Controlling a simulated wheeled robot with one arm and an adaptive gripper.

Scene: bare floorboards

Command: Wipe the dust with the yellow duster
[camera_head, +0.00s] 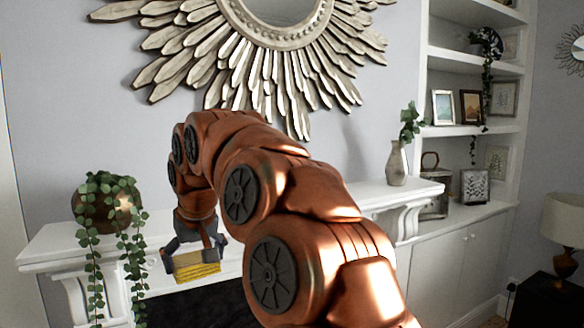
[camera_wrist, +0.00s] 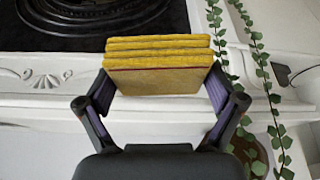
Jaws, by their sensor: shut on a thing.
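I cannot tell whether the duster touches the mantelpiece. I cannot make out any dust in either view.
A trailing plant in a round bronze pot (camera_head: 92,208) stands on the mantelpiece left of my gripper, its vines hanging down. A vase (camera_head: 397,163) stands on the right end. A sunburst mirror (camera_head: 180,48) hangs above. The fireplace opening (camera_head: 195,308) is dark below.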

